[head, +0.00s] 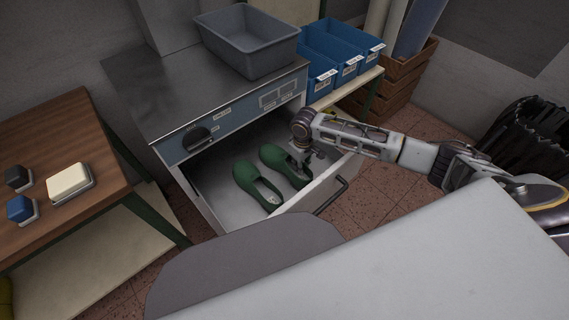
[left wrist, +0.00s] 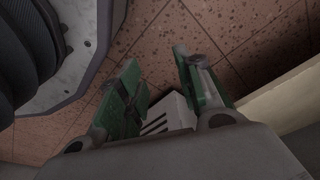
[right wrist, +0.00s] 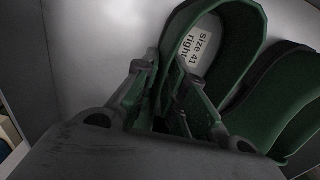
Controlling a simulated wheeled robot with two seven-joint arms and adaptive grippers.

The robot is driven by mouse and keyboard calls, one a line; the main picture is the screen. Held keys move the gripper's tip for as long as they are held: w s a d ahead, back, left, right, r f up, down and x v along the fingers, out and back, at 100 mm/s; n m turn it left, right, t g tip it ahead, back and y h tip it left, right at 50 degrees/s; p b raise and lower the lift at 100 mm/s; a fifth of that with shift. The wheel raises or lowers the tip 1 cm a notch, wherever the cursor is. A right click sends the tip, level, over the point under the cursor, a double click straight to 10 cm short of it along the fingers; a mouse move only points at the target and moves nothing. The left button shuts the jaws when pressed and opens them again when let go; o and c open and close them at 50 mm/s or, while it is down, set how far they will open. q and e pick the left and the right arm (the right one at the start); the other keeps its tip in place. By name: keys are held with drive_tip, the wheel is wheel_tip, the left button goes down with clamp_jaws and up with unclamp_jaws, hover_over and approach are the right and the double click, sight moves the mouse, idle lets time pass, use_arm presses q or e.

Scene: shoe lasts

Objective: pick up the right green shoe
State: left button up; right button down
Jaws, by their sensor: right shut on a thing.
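Two green shoes lie side by side in an open drawer (head: 217,200). The right green shoe (head: 274,157) is the one on the right in the head view. It also shows in the right wrist view (right wrist: 243,50), with a white insole label reading "Size 41 right". My right gripper (head: 309,160) is at its right side, and its fingers (right wrist: 165,95) are shut on the shoe's edge. The other green shoe (head: 250,180) lies beside it. My left gripper (left wrist: 158,85) shows only in the left wrist view, open and empty above the tiled floor.
A metal cabinet top (head: 165,95) with a grey bin (head: 250,50) is above the drawer. Blue bins (head: 345,40) stand at the back. A wooden table (head: 70,130) with small blocks is at the left. The drawer front and handle (head: 332,196) stick out.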

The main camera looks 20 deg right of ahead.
drive_tip(key=shift+r, duration=0.2)
